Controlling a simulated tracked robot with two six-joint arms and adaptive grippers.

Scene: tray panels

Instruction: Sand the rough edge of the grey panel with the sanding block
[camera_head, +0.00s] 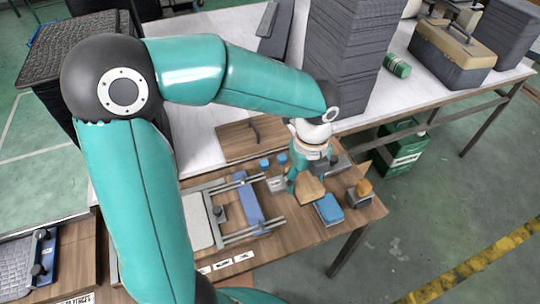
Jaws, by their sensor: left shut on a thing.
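The light grey panel (198,222) lies flat on the wooden bench at the left, beside a clamp frame with metal rails and a blue bar (248,204). My left arm reaches across the view. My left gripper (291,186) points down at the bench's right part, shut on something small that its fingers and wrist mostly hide. A tan block (311,190) is just right of the fingertips. I cannot tell which piece is the sanding block. The panel's rough edge is too small to make out. My right gripper is not in view.
A blue block (328,209) and a grey block with an orange top (359,192) stand at the bench's right end. Small blue jars (265,164) stand behind the gripper. Tall grey stacks (345,55) and a toolbox (452,52) fill the back table. White labels (222,265) lie in front.

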